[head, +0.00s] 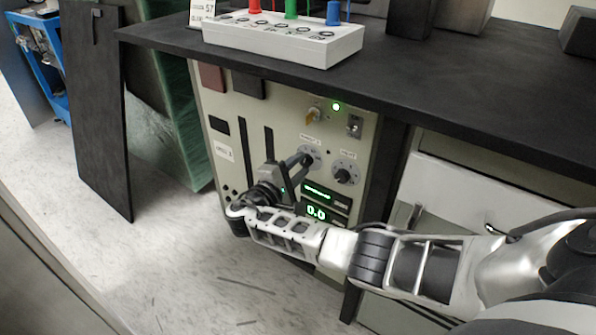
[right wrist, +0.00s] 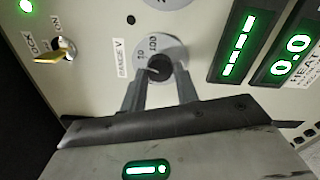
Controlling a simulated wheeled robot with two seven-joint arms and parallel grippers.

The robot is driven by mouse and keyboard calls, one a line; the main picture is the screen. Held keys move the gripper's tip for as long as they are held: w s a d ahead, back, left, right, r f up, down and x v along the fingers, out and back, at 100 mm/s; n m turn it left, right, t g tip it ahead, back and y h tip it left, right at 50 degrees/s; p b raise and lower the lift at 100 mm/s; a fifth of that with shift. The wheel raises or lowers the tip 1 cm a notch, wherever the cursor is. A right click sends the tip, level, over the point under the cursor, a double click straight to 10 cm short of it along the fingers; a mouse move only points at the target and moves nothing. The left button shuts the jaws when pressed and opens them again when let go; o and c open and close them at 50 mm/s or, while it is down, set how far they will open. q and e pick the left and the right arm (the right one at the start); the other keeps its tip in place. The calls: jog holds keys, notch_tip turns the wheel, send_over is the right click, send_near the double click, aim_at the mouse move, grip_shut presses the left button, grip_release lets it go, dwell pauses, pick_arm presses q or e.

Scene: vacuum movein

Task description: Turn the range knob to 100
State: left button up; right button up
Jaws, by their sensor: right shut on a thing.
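The range knob (right wrist: 158,68) is a dark knob on a pale round dial marked 10 and 100, beside a "RANGE V" label (right wrist: 122,58). My right gripper (right wrist: 160,82) has its two fingers on either side of the knob and is shut on it. Which mark the knob points to is hard to tell. In the head view my right gripper (head: 303,160) reaches the range dial (head: 312,153) on the cream instrument panel and covers much of the knob. My left gripper is not in view.
A second black knob (head: 343,175) sits close to the right of the range dial. A green display (head: 316,213) reads 0.0. A black tabletop (head: 440,95) overhangs the panel and carries a white box (head: 285,40).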

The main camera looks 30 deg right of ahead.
jog(key=shift+f+m, duration=0.2)
jog(key=shift+m, duration=0.3)
jog(key=shift+a+m+b, duration=0.1)
jog(key=shift+m+b, duration=0.65)
jog(key=shift+m, duration=0.15)
jog(key=m+b, duration=0.2)
jog(key=shift+m, duration=0.3)
jog(key=shift+m+b, duration=0.9)
jog(key=shift+m, duration=0.3)
jog(key=shift+r+m+b, duration=0.1)
jog(key=shift+m+b, duration=0.7)
jog(key=shift+m, duration=0.2)
jog(key=shift+r+m, duration=0.1)
jog(key=shift+m, duration=0.2)
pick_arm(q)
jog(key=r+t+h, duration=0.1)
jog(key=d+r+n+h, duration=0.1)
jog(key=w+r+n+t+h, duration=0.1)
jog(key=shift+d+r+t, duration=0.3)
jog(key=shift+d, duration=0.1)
